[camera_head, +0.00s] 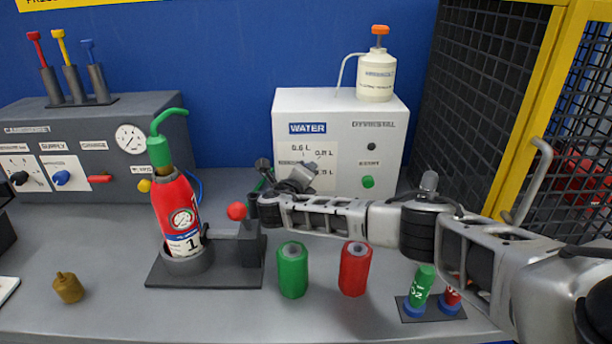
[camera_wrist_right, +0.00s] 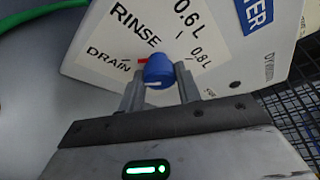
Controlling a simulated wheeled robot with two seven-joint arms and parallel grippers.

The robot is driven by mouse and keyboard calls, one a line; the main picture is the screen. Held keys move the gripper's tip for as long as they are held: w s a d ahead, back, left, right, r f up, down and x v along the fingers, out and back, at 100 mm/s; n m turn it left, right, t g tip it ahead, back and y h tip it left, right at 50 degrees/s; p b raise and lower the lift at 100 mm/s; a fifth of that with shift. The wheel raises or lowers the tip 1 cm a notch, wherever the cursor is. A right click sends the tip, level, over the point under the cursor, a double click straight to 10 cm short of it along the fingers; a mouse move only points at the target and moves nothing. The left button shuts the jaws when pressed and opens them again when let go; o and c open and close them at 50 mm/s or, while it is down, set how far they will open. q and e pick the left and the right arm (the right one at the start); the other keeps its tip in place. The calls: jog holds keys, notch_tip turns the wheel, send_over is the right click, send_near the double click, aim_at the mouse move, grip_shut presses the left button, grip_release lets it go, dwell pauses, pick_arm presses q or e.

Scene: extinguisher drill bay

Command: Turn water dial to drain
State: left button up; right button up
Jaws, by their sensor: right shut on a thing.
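The blue water dial (camera_wrist_right: 158,70) sits on the white label of the water unit (camera_head: 390,110). My right gripper (camera_wrist_right: 159,88) has its two fingers on either side of the dial and is shut on it. Around the dial the label reads DRAIN, RINSE, 0.6 L and 0.8 L. A red mark shows at the dial's edge, on the side toward DRAIN and RINSE. In the head view my right gripper (camera_head: 285,182) reaches in from the right to the unit's front and hides the dial. My left gripper is not in view.
A red extinguisher (camera_head: 176,207) stands in a grey holder left of my right gripper. A green cylinder (camera_head: 292,270) and a red cylinder (camera_head: 354,268) stand below my arm. A white bottle (camera_head: 376,80) tops the unit. A yellow-framed mesh cage (camera_head: 530,110) is at right.

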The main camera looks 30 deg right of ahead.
dwell(0.3)
jog(key=o, duration=1)
jog(key=shift+c, duration=0.2)
notch_tip(320, 180, up, 4)
jog(key=shift+s+a+f, duration=0.1)
jog(key=shift+s+a, duration=0.05)
jog(key=s+a+r, duration=0.7)
jog(key=s+r, duration=0.2)
jog(key=s, duration=0.2)
jog(key=shift+s+b, duration=0.3)
jog(key=shift+s, duration=0.1)
jog(key=shift+r, duration=0.1)
